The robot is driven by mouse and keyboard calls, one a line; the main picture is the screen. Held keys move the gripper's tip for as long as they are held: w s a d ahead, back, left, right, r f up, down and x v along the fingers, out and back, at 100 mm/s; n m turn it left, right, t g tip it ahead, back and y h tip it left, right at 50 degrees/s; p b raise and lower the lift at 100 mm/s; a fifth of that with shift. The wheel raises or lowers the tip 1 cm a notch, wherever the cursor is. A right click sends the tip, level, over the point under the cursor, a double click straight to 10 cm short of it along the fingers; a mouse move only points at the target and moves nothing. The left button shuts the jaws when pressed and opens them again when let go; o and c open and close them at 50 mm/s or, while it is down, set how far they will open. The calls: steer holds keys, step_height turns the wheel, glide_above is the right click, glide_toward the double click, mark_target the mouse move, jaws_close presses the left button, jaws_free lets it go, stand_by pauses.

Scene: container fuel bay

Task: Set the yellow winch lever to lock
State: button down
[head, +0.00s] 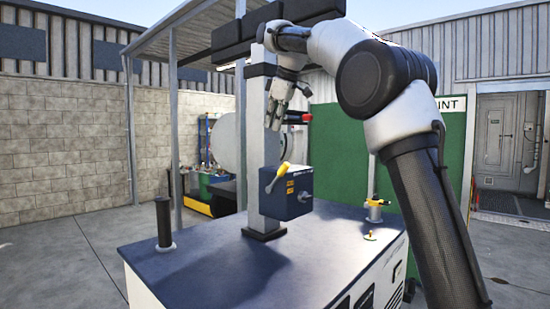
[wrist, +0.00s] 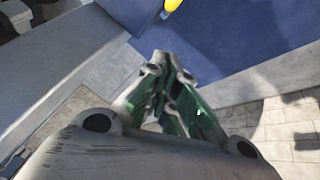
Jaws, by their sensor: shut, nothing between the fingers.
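The yellow winch lever (head: 277,177) is on the left front face of a blue winch box (head: 302,183), which is fixed to a grey post. The lever slants, with its upper end to the right and its lower end to the left. A small yellow part at the top edge of the wrist view (wrist: 171,5) may be the lever. My gripper (head: 271,126) is shut and empty, above the lever and in front of the post, pointing down. Its fingers also show in the wrist view (wrist: 168,75). It is apart from the lever.
The post (head: 265,205) stands on a dark blue cabinet top (head: 190,275). A black cylinder (head: 163,223) stands at the left of the top, and a yellow-handled valve (head: 376,205) at the right. A red-ended part (head: 300,117) sticks out beside the post, near my gripper.

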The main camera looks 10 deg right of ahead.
steer(key=shift+f, duration=0.1)
glide_above(277, 178)
steer(key=s, duration=0.1)
step_height(277, 178, down, 11)
steer(key=shift+s+a, duration=0.2)
steer(key=shift+a, duration=0.25)
